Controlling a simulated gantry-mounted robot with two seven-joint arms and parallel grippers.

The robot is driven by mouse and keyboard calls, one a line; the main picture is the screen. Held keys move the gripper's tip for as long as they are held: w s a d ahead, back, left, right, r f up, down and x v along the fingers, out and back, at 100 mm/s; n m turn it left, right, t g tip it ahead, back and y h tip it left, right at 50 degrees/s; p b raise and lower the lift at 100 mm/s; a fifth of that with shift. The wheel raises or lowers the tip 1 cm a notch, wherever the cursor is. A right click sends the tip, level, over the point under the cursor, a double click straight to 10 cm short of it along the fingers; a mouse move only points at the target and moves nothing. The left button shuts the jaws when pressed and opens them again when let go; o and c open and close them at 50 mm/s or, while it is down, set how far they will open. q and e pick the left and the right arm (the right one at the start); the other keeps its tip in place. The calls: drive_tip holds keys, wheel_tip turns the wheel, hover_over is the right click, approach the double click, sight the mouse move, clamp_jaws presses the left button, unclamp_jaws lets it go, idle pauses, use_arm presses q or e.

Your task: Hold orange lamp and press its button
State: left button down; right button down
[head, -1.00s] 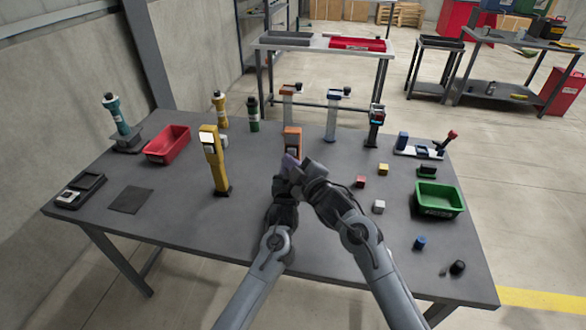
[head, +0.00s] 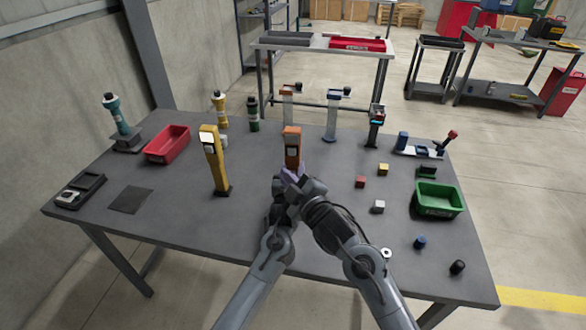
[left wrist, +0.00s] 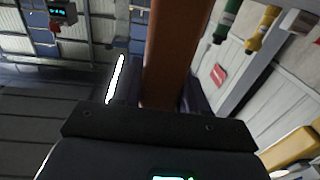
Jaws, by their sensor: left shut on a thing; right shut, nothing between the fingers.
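In the left wrist view the lamp's orange post (left wrist: 172,60) runs up between the fingers. My right gripper (head: 292,185) is beside the left one, low in front of the lamp. It is shut with nothing between its fingers. The two hands overlap in the head view, so their fingertips are partly hidden. I cannot make out the lamp's button or whether a finger touches it.
A yellow lamp (head: 213,160) with a lit panel stands to the left. A red bin (head: 167,146) is farther left. Small cubes, including a red one (head: 361,182), and a green bin (head: 438,213) lie to the right.

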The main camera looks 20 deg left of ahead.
idle(0.4)
use_arm(q)
drive_tip(key=c, duration=0.5)
unclamp_jaws()
drive_tip(key=shift+p+v, duration=2.9)
drive_tip(key=shift+v, duration=7.15)
